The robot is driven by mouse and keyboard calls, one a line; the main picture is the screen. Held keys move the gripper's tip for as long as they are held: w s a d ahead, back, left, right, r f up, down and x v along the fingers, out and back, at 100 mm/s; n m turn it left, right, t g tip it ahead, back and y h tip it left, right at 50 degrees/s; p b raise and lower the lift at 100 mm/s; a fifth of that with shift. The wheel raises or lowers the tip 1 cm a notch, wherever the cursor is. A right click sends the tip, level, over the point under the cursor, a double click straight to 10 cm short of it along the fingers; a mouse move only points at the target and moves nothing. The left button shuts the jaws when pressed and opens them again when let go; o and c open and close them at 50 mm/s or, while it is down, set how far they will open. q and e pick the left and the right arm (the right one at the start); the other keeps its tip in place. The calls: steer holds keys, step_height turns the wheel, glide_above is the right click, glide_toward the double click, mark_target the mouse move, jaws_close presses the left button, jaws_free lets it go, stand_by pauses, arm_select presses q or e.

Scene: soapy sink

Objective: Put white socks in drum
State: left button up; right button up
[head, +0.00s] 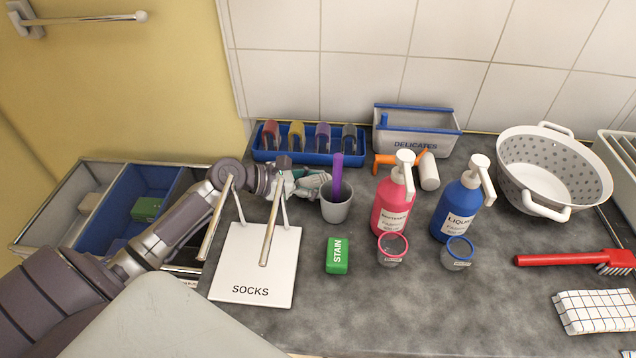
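My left gripper (312,184) is over the back of the counter, just left of a grey cup (336,206). Its fingers are small and partly overlapped by my wrist, so I cannot tell whether they are open or shut. A white board marked SOCKS (257,270) lies on the counter below the gripper, with two slanted metal rods crossing above it. I can make out no white socks and no drum in this view. My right gripper is not in view.
A sectioned bin (62,206) stands at the left. A blue rack (310,157), DELICATES box (415,144), pink bottle (391,205), blue bottle (457,210), colander (552,178), green STAIN block (337,256) and red brush (560,259) occupy the counter. The front middle is clear.

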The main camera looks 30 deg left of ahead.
arm_select(q)
steer(key=o, duration=0.9)
steer(key=shift+f, duration=0.1)
steer(key=shift+c, duration=0.2)
